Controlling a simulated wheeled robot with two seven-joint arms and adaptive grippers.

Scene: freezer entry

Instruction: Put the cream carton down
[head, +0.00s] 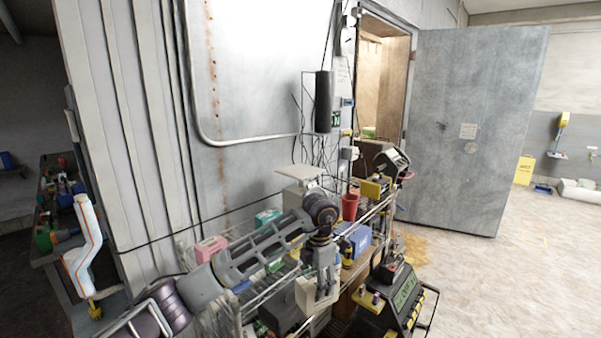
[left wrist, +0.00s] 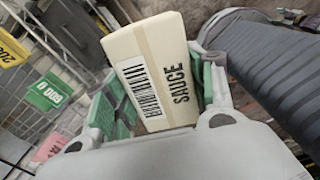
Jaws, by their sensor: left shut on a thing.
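The cream carton (head: 306,294) is a pale box, held at the lower middle of the head view, in front of the wire shelving. In the left wrist view the carton (left wrist: 156,72) shows a barcode and the word SAUCE. My left gripper (head: 322,282) points down and is shut on it, with a green-padded finger (left wrist: 215,85) on either side. The carton's lower end is partly hidden in the head view, and I cannot tell whether it touches anything below. My right gripper is not in view.
Wire shelving (head: 215,318) holds a pink box (head: 210,249), a blue bin (head: 355,240) and a red cup (head: 350,206). A pale scale-like device (head: 298,176) stands behind my arm. A black device with yellow parts (head: 398,298) is at right. The open freezer door (head: 475,130) and clear floor lie beyond.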

